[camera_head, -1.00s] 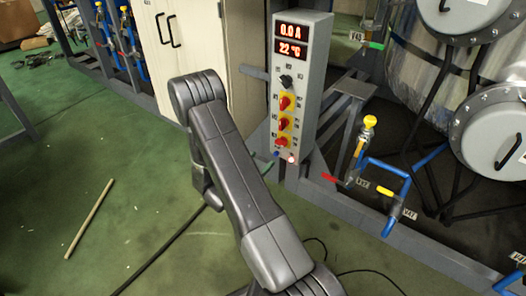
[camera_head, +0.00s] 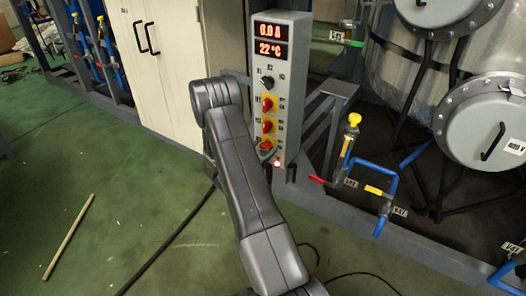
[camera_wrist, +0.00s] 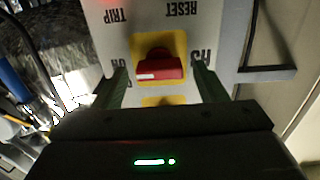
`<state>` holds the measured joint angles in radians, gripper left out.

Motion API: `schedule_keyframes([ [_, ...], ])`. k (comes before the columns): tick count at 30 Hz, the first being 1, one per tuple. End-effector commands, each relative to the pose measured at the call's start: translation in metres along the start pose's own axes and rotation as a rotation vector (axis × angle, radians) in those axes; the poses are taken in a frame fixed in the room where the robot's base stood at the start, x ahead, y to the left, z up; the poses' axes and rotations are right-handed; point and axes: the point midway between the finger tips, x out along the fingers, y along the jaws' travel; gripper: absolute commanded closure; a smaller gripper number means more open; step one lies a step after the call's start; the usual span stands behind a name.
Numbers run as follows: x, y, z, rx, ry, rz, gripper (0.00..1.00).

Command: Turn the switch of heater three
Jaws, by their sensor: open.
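The heater three switch is a red knob on a yellow plate (camera_wrist: 159,68), labelled H3, at the centre of the wrist view, where the lettering is upside down. Its handle lies horizontally there, with a white mark toward the left. In the head view it is the lowest red switch (camera_head: 266,145) on the grey control panel (camera_head: 292,100). My gripper (camera_wrist: 162,84) is open. Its two green fingers stand on either side of the knob, apart from it in the picture. Depth to the panel is hard to judge. My arm hides part of the panel's lower left.
Above are two more red switches, a black knob (camera_head: 267,78) and displays (camera_head: 270,40) reading 0.0 A and 22 °C. A metal bracket (camera_head: 330,92), blue pipes (camera_head: 388,185) and a steel vessel (camera_head: 405,75) stand to the right. A stick (camera_head: 68,238) lies on the open green floor.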

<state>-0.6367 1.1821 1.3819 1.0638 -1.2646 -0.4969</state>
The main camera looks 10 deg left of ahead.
Motion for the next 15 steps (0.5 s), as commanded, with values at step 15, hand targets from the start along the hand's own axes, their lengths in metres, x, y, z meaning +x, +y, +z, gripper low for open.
schedule_keyframes([
  [15,0.0041,0.0003,-0.0001,-0.001,-0.001,0.0,0.68],
])
